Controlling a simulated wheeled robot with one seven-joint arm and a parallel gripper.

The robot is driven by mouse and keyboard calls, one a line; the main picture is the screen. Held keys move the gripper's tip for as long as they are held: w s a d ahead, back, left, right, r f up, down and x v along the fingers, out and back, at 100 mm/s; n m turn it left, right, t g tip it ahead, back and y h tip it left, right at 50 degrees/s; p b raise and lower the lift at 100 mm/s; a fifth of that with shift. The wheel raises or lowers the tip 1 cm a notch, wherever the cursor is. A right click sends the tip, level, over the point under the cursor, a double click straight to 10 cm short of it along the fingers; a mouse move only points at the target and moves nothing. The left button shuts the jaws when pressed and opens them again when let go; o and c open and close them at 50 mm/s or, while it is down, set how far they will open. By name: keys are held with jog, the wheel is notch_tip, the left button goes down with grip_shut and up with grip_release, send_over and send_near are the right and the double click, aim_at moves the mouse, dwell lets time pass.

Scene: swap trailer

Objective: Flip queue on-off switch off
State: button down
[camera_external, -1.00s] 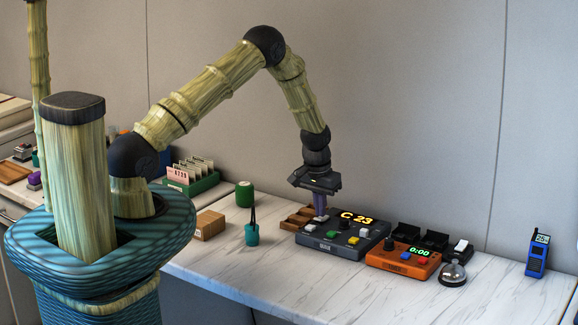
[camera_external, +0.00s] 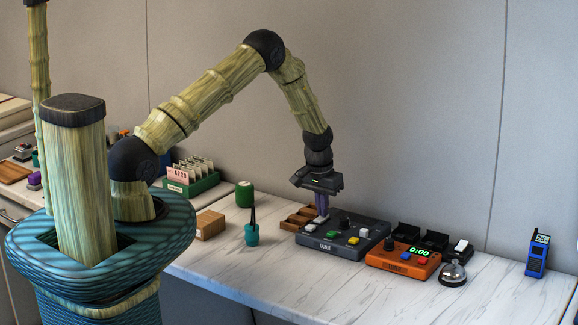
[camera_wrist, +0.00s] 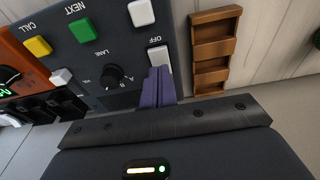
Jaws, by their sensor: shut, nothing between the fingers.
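The dark grey queue console (camera_external: 345,240) sits on the marble counter, and its display is dark. In the wrist view the console (camera_wrist: 100,45) carries a white switch (camera_wrist: 158,55) with an OFF label beside it, plus green, yellow and white buttons and a black lane knob (camera_wrist: 112,76). My gripper (camera_external: 322,219) points down over the console's back left corner. Its purple fingers (camera_wrist: 158,72) are shut together and empty, with the tips at the white switch. They hide part of the switch; I cannot tell whether they touch it.
A wooden compartment tray (camera_external: 295,218) stands close left of the console. A teal container (camera_external: 251,236) stands to the left. The front counter is clear.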

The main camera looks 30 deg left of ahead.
notch_tip(320, 180, up, 5)
jog(key=p, duration=0.2)
jog(key=shift+w+f+p, duration=0.1)
jog(key=shift+f+p, duration=0.05)
jog(key=shift+p, duration=0.2)
jog(key=shift+d+r+b, duration=0.1)
jog(key=shift+r+b, duration=0.2)
jog(key=shift+b, duration=0.1)
notch_tip(320, 180, up, 7)
jog(key=b, duration=0.2)
send_over(322, 219)
jog(key=s, duration=0.3)
jog(key=shift+s+r, duration=0.25)
jog(key=shift+r, duration=0.15)
